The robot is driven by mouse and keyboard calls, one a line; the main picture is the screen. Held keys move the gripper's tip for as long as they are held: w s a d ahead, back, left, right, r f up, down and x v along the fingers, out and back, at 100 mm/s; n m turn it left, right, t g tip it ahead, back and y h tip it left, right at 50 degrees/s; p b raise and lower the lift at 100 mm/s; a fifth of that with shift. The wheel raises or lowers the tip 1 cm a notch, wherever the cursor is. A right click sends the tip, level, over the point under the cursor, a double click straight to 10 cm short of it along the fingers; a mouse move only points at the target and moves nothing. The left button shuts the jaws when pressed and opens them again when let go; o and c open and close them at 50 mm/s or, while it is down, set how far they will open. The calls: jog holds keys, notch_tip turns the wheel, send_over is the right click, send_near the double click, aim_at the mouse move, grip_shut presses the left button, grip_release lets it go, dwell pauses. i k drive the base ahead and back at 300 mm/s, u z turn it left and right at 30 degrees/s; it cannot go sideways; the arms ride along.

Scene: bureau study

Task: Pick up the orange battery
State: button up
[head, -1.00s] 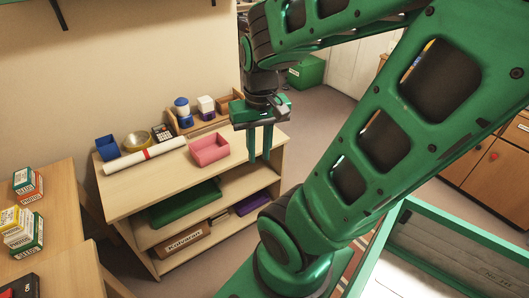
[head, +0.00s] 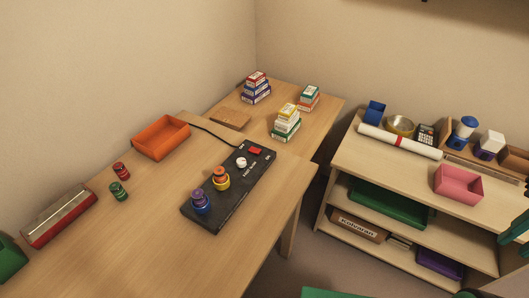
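The orange battery (head: 220,173) stands upright in a yellow ring on the black charger block (head: 235,190) on the desk. A purple battery (head: 199,196) stands in a blue ring beside it, nearer the front end of the block. My gripper (head: 518,240) shows only as two green fingertips at the right edge, apart from each other, near the shelf. It is far to the right of the orange battery. The rest of the gripper is out of view, and nothing shows between the fingertips.
A red battery (head: 121,171) and a green battery (head: 118,191) stand left of the block. An orange tray (head: 160,137) lies behind them. Stacked small boxes (head: 286,123) stand at the back. The shelf (head: 395,165) holds a pink tray (head: 459,182). The desk's front is clear.

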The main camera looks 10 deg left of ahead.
aim_at(219, 172)
jog(key=u, duration=0.9)
jog(key=k, duration=1.2)
jog(key=u, duration=0.25)
jog(key=i, duration=1)
